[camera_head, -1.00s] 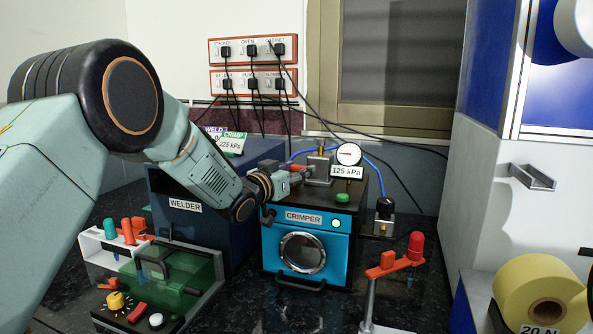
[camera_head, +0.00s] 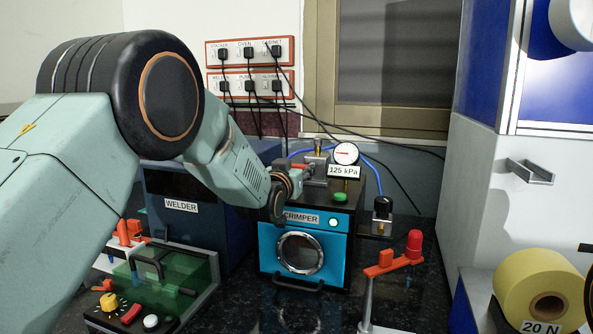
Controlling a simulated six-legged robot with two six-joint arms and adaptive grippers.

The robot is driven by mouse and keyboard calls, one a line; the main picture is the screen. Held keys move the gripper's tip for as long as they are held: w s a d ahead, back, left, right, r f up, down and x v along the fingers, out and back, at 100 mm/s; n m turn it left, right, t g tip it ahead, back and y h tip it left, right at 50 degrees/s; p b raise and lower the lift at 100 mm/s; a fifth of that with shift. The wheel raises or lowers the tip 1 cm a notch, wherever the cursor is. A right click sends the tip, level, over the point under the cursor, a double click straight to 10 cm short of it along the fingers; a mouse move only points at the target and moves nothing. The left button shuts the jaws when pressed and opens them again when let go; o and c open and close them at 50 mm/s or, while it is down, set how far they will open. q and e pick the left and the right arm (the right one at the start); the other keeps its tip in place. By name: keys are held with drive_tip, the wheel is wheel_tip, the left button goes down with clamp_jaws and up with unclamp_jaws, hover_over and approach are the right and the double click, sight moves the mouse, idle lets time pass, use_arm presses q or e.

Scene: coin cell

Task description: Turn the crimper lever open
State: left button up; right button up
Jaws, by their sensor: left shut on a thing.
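The blue crimper (camera_head: 266,262) stands on the dark bench in the middle, with a round window and a lit button on its front. A small orange-red part of its lever (camera_head: 300,166) shows on top, beside the valve block. My left gripper (camera_head: 297,178) reaches in from the left to the crimper's top and is shut on the lever. My wrist covers part of the CRIMPER label, and the fingers hide most of the lever. My right gripper is not in view.
The dark blue welder (camera_head: 180,228) stands left of the crimper, partly behind my arm. A pressure gauge (camera_head: 345,153) and a green button (camera_head: 340,197) are on the crimper. A red-topped stand (camera_head: 414,243) and a yellow roll (camera_head: 515,290) are at right.

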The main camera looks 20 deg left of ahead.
use_arm(q)
drive_tip(key=shift+r, duration=0.2)
drive_tip(key=o, duration=1.2)
drive_tip(key=shift+f, duration=0.15)
drive_tip(key=shift+c, duration=0.2)
drive_tip(key=shift+s, duration=0.1)
drive_tip(key=s, duration=1.1)
drive_tip(key=shift+s, duration=0.4)
drive_tip(key=shift+a, duration=0.1)
